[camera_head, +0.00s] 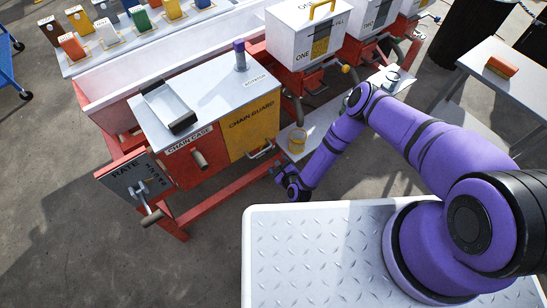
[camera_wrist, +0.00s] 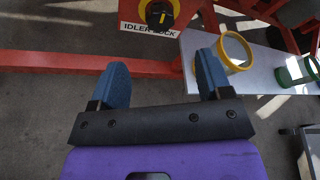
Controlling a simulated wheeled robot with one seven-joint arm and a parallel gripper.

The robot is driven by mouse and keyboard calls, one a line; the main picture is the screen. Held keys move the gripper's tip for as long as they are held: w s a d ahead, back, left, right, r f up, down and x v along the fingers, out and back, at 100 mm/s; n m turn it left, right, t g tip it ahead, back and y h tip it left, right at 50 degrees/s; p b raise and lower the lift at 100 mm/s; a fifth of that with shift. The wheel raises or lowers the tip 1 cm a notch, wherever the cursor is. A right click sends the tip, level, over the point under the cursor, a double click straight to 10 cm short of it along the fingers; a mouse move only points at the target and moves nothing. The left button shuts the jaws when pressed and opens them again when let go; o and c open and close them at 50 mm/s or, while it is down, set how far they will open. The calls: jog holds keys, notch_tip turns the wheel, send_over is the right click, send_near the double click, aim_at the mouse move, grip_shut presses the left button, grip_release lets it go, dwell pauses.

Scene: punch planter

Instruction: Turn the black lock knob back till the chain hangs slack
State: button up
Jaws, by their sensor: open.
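The black lock knob (camera_wrist: 159,14) shows at the top edge of the wrist view, partly cut off. It has a yellow pointer mark and sits on a yellow disc above a sign (camera_wrist: 146,29) reading IDLER LOCK. My gripper (camera_wrist: 162,62) has its two blue fingers wide apart with nothing between them. The knob lies beyond the fingertips, apart from them. In the head view my gripper (camera_head: 284,178) is low in front of the yellow chain guard (camera_head: 251,126), and the knob cannot be made out. The chain is not in view.
A red rail (camera_wrist: 45,62) crosses beyond my fingers. A yellow-rimmed cup (camera_wrist: 236,52) stands on the grey shelf right by my right finger; a green-rimmed one (camera_wrist: 297,72) is farther right. The red chain case (camera_head: 196,160) and a lever (camera_head: 152,218) are left of my gripper.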

aim_at(270, 151)
jog(key=w+a+f+m+y, duration=0.1)
jog(key=w, duration=0.2)
jog(key=w+a+f+m+g, duration=0.1)
jog(key=w+m, duration=0.1)
jog(key=w, duration=0.1)
jog(key=w+a+f+m+g+y, duration=0.1)
jog(key=w, duration=0.2)
jog(key=shift+w+a+f+m+y, duration=0.1)
jog(key=shift+a+f+m+y, duration=0.05)
jog(key=shift+a+m+y, duration=0.15)
dwell(0.3)
jog(key=shift+c, duration=0.2)
jog(key=c, duration=0.9)
